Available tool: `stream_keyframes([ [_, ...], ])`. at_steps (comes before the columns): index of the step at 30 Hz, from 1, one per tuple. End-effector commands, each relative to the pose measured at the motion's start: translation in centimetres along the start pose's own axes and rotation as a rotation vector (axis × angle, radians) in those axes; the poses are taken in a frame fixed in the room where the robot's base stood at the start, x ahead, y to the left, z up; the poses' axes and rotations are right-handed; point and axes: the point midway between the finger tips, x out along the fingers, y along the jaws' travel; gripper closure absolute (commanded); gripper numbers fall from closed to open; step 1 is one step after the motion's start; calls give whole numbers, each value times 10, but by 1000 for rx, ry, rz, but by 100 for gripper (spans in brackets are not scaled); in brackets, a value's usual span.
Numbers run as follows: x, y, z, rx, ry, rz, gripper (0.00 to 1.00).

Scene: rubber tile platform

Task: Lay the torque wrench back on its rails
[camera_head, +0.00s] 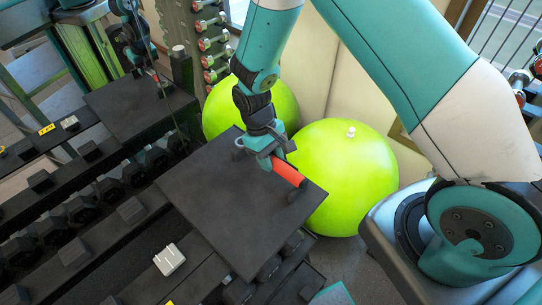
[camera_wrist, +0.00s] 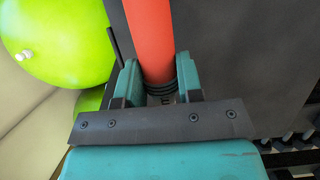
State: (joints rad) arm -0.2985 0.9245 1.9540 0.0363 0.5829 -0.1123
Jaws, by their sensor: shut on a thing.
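The torque wrench shows as a red-orange handle (camera_head: 288,173) with a dark end. My gripper (camera_head: 266,160) is shut on the wrench and points down, low over the platform. In the wrist view the teal fingers (camera_wrist: 158,84) close on both sides of the red handle (camera_wrist: 150,35), by dark rings at its near end.
A thin dark bar (camera_wrist: 113,42) stands left of the handle in the wrist view. Green exercise balls (camera_head: 350,170) are beyond the platform. A white block (camera_head: 169,259) sits at the lower left, near a rack of dumbbells (camera_head: 82,208). Much of the platform top is bare.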

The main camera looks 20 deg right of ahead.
Motion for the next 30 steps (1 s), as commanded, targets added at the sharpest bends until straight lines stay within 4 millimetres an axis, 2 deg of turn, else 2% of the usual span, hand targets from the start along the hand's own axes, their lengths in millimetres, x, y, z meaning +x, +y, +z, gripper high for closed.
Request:
stream_keyframes([
  [13,7,0,-2,0,-1,0,100],
  [14,6,0,-2,0,0,0,59],
  [17,6,0,-2,0,0,0,36],
  [26,5,0,-2,0,0,0,36],
  [30,-7,0,-4,0,4,1,36],
])
